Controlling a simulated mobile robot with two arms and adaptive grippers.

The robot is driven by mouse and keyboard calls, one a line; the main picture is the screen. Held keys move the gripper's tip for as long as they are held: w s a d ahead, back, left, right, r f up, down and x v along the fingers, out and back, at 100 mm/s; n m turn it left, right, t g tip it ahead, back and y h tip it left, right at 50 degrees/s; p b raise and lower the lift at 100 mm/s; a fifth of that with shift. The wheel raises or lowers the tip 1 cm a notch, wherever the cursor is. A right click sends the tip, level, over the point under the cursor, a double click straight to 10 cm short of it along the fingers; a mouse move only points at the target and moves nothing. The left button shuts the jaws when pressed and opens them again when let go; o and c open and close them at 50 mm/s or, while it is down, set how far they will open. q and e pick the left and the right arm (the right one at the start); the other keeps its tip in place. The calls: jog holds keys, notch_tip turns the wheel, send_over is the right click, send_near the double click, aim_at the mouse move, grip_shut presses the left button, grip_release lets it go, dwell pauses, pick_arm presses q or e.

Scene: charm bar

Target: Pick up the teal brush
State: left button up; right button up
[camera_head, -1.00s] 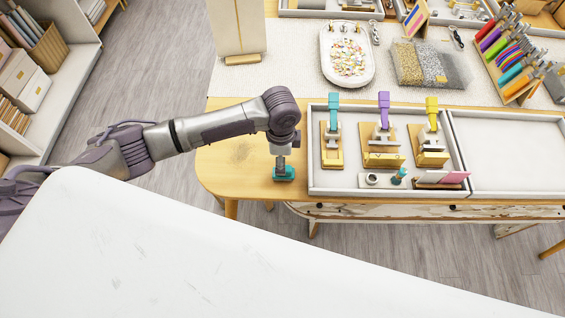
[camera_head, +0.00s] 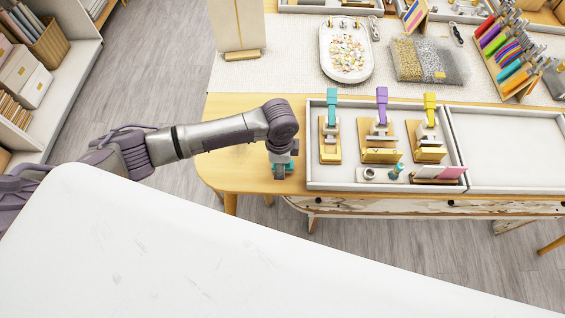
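My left arm comes in from the left, and its gripper (camera_head: 279,174) points down at the front of the wooden table, just left of the white tray. A small teal item (camera_head: 291,166) is there, mostly hidden behind the gripper; it may be the teal brush. I cannot tell whether the fingers are around it or beside it, or whether they are open. Another small upright teal item (camera_head: 397,169) stands in the tray's front part. My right gripper is not in view.
The white tray (camera_head: 312,150) holds presses with teal (camera_head: 332,103), purple (camera_head: 382,103) and yellow (camera_head: 430,107) handles. An empty tray (camera_head: 508,150) adjoins it on the right. Bare wood (camera_head: 228,165) lies left of the gripper. A white surface (camera_head: 150,250) fills the foreground.

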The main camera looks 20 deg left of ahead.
pick_arm(q)
jog(key=shift+w+r, duration=0.15)
jog(key=shift+r, duration=0.35)
jog(key=r+b, duration=0.1)
jog(key=d+r, duration=0.1)
jog(key=r, duration=0.1)
jog(key=shift+d+r+b, duration=0.15)
jog(key=shift+r+b, duration=0.15)
jog(key=shift+b, duration=0.05)
jog(key=d+r+b, duration=0.2)
jog(key=d+r, duration=0.4)
jog(key=d, duration=0.4)
jog(key=shift+d+r, duration=0.2)
jog(key=shift+r, duration=0.05)
